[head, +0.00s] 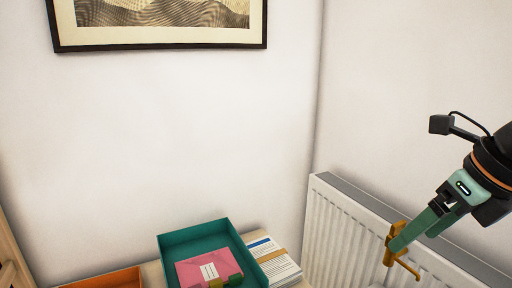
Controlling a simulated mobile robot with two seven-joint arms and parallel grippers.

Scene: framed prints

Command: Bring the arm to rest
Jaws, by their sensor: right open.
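My right arm comes in from the right edge. Its gripper (401,250) hangs in front of the radiator, with green fingers and yellow-gold tips pointing down and left. The tips stand apart and I see nothing between them. The gripper is well to the right of the trays and clear of them. My left gripper does not show.
A teal tray (176,241) holds a pink item (203,270) with a white label; small green and olive pieces lie at its front edge. Beside it is a banded paper stack (276,262). An orange tray (112,279) is left. A framed print (160,46) hangs above. A white radiator (335,235) lines the right wall.

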